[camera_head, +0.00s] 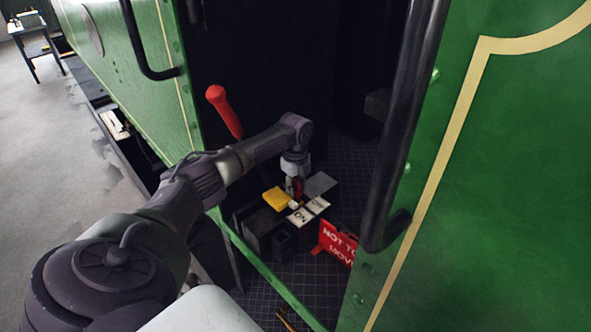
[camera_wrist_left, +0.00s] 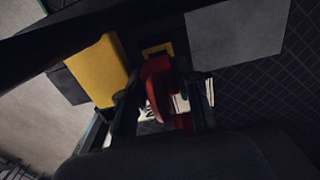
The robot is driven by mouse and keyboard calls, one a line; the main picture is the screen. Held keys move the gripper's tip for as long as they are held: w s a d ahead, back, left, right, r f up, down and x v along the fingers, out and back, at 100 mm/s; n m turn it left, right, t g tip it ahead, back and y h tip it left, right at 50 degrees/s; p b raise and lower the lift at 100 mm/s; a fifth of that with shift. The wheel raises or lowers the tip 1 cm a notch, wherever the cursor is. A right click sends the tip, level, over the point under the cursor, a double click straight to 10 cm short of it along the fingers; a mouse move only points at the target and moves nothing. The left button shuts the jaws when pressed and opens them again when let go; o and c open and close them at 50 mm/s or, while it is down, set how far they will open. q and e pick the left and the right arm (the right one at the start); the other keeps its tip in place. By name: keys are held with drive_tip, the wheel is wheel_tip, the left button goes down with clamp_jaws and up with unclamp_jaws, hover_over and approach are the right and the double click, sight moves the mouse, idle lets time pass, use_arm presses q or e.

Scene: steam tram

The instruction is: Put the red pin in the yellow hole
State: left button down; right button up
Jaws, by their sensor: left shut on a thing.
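My left gripper (camera_head: 295,187) reaches into the tram's cab and is shut on the red pin (camera_head: 298,186). In the left wrist view the red pin (camera_wrist_left: 158,84) shows as a rounded red piece between the dark fingers (camera_wrist_left: 168,106); its lower end is hidden. Just beyond it is a yellow-edged opening (camera_wrist_left: 157,48), probably the yellow hole, partly covered by the pin and fingers. I cannot tell whether the pin is inside it. A yellow block (camera_head: 277,198) lies left of the gripper and also shows in the wrist view (camera_wrist_left: 95,68). My right gripper is not in view.
A red sign (camera_head: 338,242) stands right of the white lettered plates (camera_head: 309,210). A grey plate (camera_wrist_left: 236,34) is beside the opening. A red-handled lever (camera_head: 224,110) rises behind my arm. Green cab walls (camera_head: 500,150) and a black handrail (camera_head: 402,130) bound the doorway.

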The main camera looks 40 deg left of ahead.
use_arm(q)
drive_tip(key=c, duration=1.1)
unclamp_jaws()
drive_tip(key=o, duration=0.3)
drive_tip(key=shift+o, duration=0.4)
drive_tip(key=shift+w+f, duration=0.15)
drive_tip(key=shift+s, duration=0.2)
drive_tip(key=shift+r, duration=0.25)
wheel_tip(320, 180, up, 12)
drive_tip(key=shift+f, duration=0.1)
drive_tip(key=shift+f, duration=0.15)
